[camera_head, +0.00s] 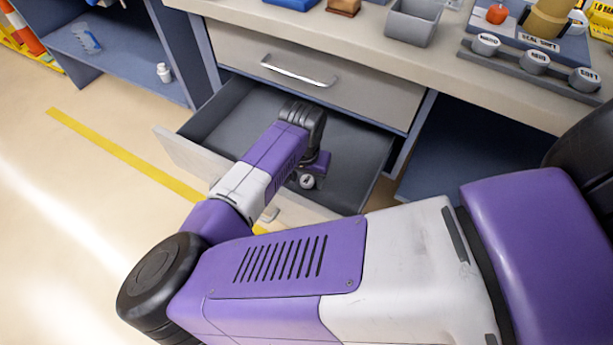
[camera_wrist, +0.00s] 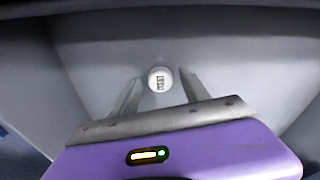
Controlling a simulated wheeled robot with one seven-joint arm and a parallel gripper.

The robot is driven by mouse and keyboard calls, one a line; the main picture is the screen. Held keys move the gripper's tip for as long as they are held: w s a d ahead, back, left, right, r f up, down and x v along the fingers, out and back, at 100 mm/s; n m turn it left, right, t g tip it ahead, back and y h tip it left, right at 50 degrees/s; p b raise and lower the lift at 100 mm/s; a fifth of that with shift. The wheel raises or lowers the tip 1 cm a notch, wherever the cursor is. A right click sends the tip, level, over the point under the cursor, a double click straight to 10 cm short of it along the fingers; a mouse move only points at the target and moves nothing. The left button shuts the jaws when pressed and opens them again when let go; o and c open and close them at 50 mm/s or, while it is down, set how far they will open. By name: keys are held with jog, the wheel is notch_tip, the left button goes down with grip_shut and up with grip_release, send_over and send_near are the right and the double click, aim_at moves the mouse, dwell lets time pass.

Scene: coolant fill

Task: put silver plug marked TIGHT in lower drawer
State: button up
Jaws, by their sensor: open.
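The silver plug (camera_head: 306,181) is in the open lower drawer (camera_head: 228,120), low toward its front. In the wrist view the plug (camera_wrist: 159,80) shows a round white top with dark lettering, seemingly TIGHT, over the grey drawer floor (camera_wrist: 230,60). My gripper (camera_wrist: 160,76) is open, with one finger on each side of the plug and a visible gap at each side. In the head view my gripper (camera_head: 314,168) reaches down inside the drawer, and my wrist hides part of it. I cannot tell how high the fingertips are above the floor.
The closed upper drawer (camera_head: 350,92) has a silver handle. On the counter above stand a rack (camera_head: 520,73) with three round labelled caps, a grey bin (camera_head: 412,22) and a tan part (camera_head: 548,18). Otherwise the visible drawer floor looks empty. A yellow line (camera_head: 120,150) crosses the floor.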

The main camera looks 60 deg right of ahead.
aim_at(305, 188)
jog(key=shift+r, duration=0.1)
notch_tip(305, 188, up, 12)
jog(key=a+p, duration=0.1)
jog(key=p, duration=0.1)
jog(key=shift+s+a, duration=0.15)
dwell(0.6)
